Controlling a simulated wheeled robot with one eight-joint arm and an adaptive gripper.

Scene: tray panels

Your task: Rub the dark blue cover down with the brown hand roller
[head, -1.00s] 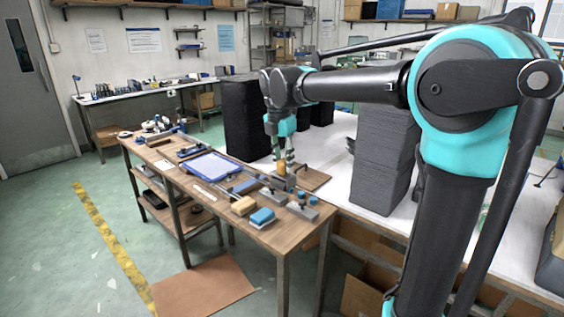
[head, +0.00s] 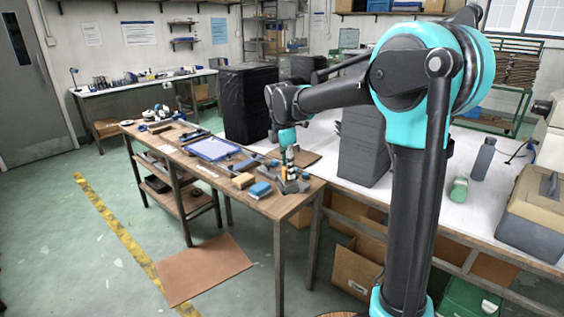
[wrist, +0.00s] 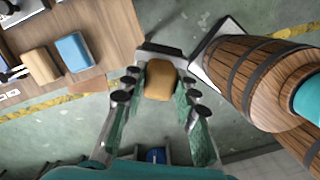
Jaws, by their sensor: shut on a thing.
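My gripper (head: 289,168) hangs low near the front right end of the wooden worktable (head: 255,208). In the wrist view its fingers are shut on the brown hand roller (wrist: 160,80), whose rounded brown end shows with a dark bar beyond it. The floor shows beneath the roller in that view, with the table edge to the left. In the head view a flat panel (head: 213,149) with blue edges and a pale blue face lies on the table, left of my gripper and apart from it. I cannot tell for sure that this is the dark blue cover.
A tan block (head: 243,180) and a light blue block (head: 260,189) sit near the table's front edge; both show in the wrist view. More tools lie farther back. A white bench (head: 460,215) with tall dark stacks stands to the right. The floor to the left is open.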

